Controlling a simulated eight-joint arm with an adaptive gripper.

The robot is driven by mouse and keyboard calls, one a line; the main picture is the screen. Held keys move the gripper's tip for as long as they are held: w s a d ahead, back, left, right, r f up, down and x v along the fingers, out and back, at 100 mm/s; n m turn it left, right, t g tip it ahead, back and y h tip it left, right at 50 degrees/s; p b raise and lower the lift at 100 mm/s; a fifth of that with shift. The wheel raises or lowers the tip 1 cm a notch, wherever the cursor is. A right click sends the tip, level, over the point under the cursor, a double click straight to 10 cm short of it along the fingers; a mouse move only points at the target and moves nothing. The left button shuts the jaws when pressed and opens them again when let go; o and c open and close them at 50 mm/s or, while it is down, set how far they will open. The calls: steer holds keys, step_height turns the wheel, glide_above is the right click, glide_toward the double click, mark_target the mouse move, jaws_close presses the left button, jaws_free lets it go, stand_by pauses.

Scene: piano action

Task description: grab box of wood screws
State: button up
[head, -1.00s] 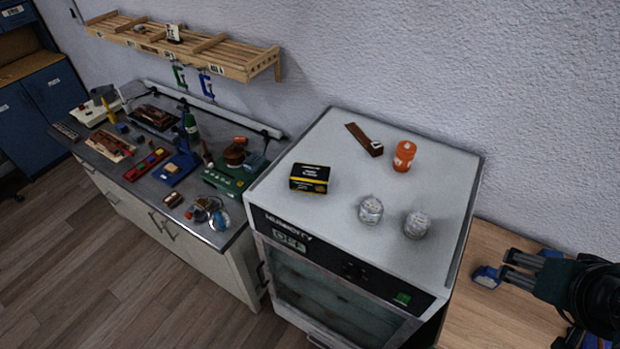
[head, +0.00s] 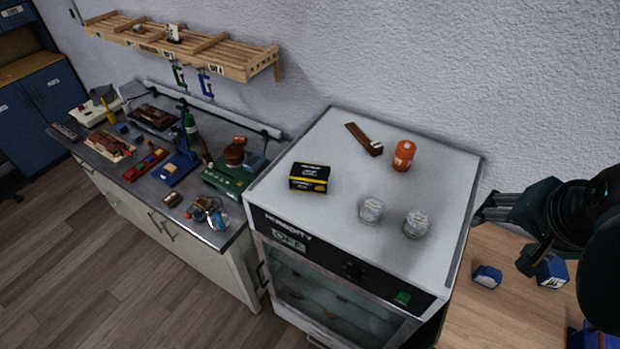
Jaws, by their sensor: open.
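A small black box with yellow edges and white lettering (head: 309,177), too small to read, sits on the left part of the white humidity cabinet's top (head: 330,230). It looks like the box of wood screws. My gripper (head: 504,237) is at the right edge of the head view, open and empty. It is over the wooden bench, just right of the cabinet and well apart from the black box.
Two clear jars (head: 371,210) stand near the cabinet's front, right of the box. An orange bottle (head: 403,155) and a brown wooden piece (head: 363,139) are behind. Small blue-and-white items (head: 487,276) lie on the wooden bench (head: 495,315). A cluttered workbench (head: 150,205) is left.

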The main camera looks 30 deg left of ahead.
steer(key=w+a+r+m+g, duration=0.1)
steer(key=w+a+m+g, duration=0.3)
steer(key=a, duration=0.7)
steer(key=m+g+h+b, duration=0.1)
steer(key=m+g, duration=0.1)
steer(key=m, duration=0.5)
glide_above(310, 172)
steer(key=d, duration=0.1)
steer(key=f, duration=0.7)
steer(key=shift+w+f, duration=0.1)
steer(key=shift+w, duration=0.25)
steer(key=shift+s+a+f, duration=0.15)
steer(key=shift+s+a, duration=0.05)
steer(key=shift+a, duration=0.3)
steer(key=shift+f, duration=0.15)
steer(key=shift+f, duration=1.15)
steer(key=shift+f, duration=0.1)
steer(key=shift+s+f+p, duration=0.1)
steer(key=shift+f+p, duration=0.45)
steer(key=shift+f, duration=1.95)
